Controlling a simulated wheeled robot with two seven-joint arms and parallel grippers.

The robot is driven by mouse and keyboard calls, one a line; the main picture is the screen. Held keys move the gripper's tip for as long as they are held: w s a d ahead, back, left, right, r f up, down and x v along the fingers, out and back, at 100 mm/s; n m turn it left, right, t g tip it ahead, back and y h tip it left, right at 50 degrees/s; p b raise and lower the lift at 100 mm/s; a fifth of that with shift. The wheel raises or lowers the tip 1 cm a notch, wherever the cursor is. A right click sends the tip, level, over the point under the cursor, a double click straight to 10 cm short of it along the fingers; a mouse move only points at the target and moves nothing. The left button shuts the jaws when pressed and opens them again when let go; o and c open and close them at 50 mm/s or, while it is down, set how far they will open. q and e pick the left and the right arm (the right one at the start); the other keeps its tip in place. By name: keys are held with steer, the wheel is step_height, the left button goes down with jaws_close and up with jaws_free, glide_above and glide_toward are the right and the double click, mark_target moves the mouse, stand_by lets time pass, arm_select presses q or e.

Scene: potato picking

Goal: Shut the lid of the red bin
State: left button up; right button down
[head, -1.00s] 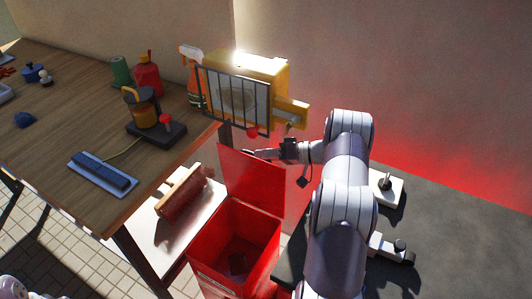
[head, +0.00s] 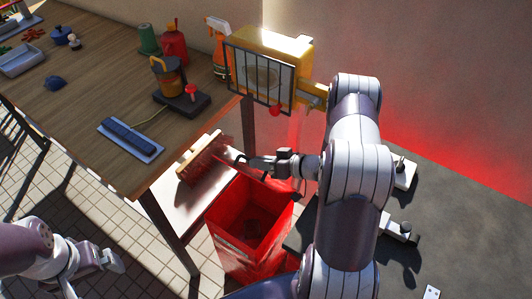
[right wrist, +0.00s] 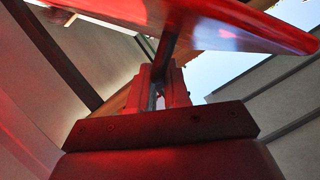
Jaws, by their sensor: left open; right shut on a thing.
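The red bin (head: 243,240) stands on the floor beside the table, its mouth open and its dark inside visible. My right gripper (head: 243,160) is at the bin's back rim, shut. In the right wrist view a flat red panel, which looks like the bin's lid (right wrist: 230,25), lies across the top, close to the shut jaws (right wrist: 163,85); the exact contact is hard to see. In the head view the lid is hard to make out behind the rim. My left gripper (head: 110,262) is open and empty at the lower left, away from the bin.
A brush (head: 204,158) with a wooden back lies on a pale board left of the bin. The wooden table (head: 75,115) holds bottles, a blue bar and other items. A yellow caged box (head: 265,72) stands behind. Tiled floor left of the bin looks free.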

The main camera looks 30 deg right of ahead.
steer(key=shift+s+a+f, duration=0.1)
steer(key=shift+a, duration=0.15)
steer(key=c, duration=1.2)
jaws_free()
steer(key=shift+o, duration=0.2)
step_height(320, 180, up, 4)
steer(key=shift+d+r, duration=0.1)
steer(key=shift+r, duration=0.15)
steer(key=a+r+v, duration=0.2)
steer(key=v, duration=1.1)
steer(key=shift+s, duration=0.35)
